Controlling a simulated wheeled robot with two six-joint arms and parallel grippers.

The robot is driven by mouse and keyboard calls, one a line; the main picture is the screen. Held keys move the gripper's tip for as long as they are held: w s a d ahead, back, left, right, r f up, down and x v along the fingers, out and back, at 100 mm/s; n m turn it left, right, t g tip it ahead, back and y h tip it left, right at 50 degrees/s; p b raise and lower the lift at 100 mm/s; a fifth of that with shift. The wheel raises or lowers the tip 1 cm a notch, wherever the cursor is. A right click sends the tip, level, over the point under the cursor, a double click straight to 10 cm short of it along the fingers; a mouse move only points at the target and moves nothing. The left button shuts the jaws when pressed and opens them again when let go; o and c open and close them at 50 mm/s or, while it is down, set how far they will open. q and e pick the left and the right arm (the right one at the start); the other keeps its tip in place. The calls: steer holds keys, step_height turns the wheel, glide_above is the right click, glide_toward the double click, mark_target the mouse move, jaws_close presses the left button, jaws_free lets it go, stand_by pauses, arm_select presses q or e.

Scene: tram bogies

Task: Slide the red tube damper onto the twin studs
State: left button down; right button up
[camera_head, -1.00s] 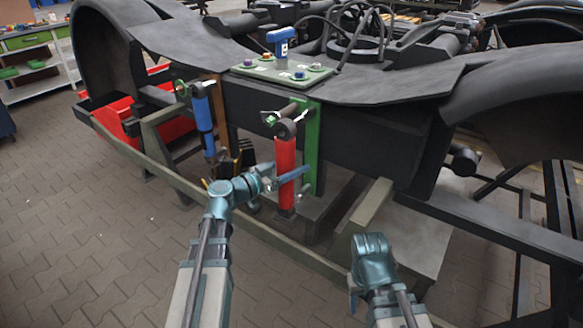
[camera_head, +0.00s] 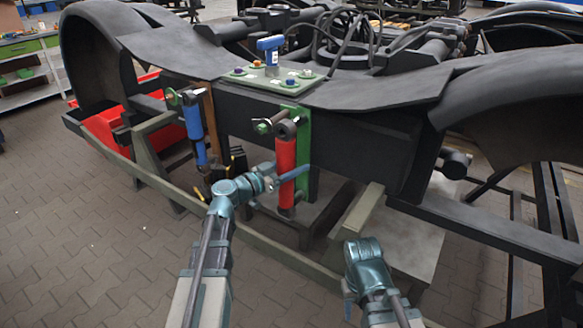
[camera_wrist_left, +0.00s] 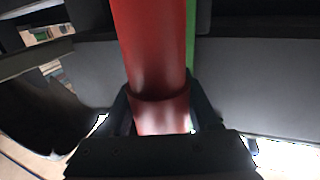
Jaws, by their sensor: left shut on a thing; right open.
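The red tube damper (camera_head: 286,160) is upright in the head view, in front of a green plate (camera_head: 304,142) on the bogie frame. My left gripper (camera_head: 284,177) is shut around the damper's lower half. The left wrist view shows the red tube (camera_wrist_left: 155,50) between both fingers. An upper stud (camera_head: 264,126) sticks out from the green plate, left of the damper's top eye (camera_head: 287,129). Whether either eye is on a stud cannot be told; the lower stud is hidden or too small to make out. My right gripper (camera_head: 349,300) is low at the right, apart from the damper, its fingers mostly hidden.
A blue damper (camera_head: 195,131) hangs on a brown plate (camera_head: 209,112) to the left. A green tray (camera_head: 270,77) with coloured caps and a blue tool (camera_head: 270,48) rests on the bogie. An olive rail (camera_head: 270,245) runs along the front. Red bins (camera_head: 110,125) stand at the left.

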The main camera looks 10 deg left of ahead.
arm_select(q)
steer(key=shift+w+d, duration=0.2)
steer(key=shift+w, duration=0.55)
steer(key=shift+c, duration=0.2)
jaws_free()
steer(key=shift+d, duration=0.1)
steer(key=v, duration=1.4)
stand_by(0.3)
